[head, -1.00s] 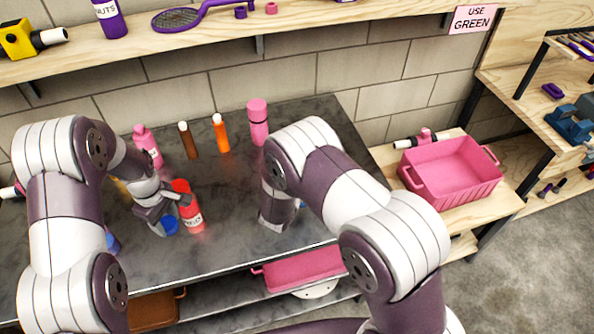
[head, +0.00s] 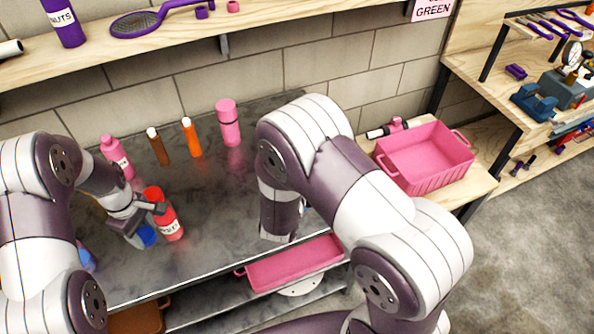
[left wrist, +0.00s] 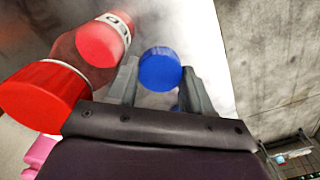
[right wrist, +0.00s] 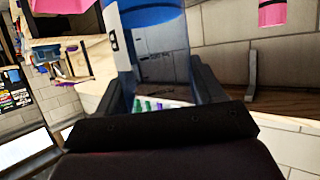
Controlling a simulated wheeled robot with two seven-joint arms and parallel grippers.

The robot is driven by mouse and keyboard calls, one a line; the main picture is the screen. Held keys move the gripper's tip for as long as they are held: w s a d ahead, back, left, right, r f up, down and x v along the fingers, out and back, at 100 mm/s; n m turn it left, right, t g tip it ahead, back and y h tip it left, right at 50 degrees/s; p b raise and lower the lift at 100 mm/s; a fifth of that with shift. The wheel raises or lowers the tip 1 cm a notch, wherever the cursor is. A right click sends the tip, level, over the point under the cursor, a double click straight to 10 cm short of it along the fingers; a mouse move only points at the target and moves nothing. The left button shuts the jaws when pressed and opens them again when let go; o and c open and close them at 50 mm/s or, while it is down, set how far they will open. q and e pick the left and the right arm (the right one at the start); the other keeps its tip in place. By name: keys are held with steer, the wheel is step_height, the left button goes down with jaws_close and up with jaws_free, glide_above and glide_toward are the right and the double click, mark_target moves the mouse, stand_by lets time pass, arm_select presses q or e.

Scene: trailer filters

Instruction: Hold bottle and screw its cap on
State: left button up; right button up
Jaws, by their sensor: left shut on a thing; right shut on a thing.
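My left gripper (head: 143,222) is low over the grey table, beside the red bottle (head: 167,218). In the left wrist view, its fingers are shut on a round blue cap (left wrist: 160,68). The cap also shows in the head view (head: 146,236). In the right wrist view, my right gripper (right wrist: 155,90) is shut on a see-through bluish bottle (right wrist: 155,62) with a solid blue band and a pale label edge. The bottle's far end is cut off by the frame. My right forearm hides this gripper and bottle in the head view. Cap and bottle are apart.
A pink bottle (head: 116,157), brown tube (head: 158,148), orange tube (head: 191,138) and pink flask (head: 228,124) line the table's rear. A pink crate (head: 425,160) stands on the right shelf. A pink tray (head: 292,266) lies below the table. Free table lies between the arms.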

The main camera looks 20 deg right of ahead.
steer(key=shift+s+r, duration=0.1)
stand_by(0.4)
steer(key=o, duration=0.4)
steer(key=c, duration=0.6)
arm_select(q)
steer(key=shift+m, duration=0.3)
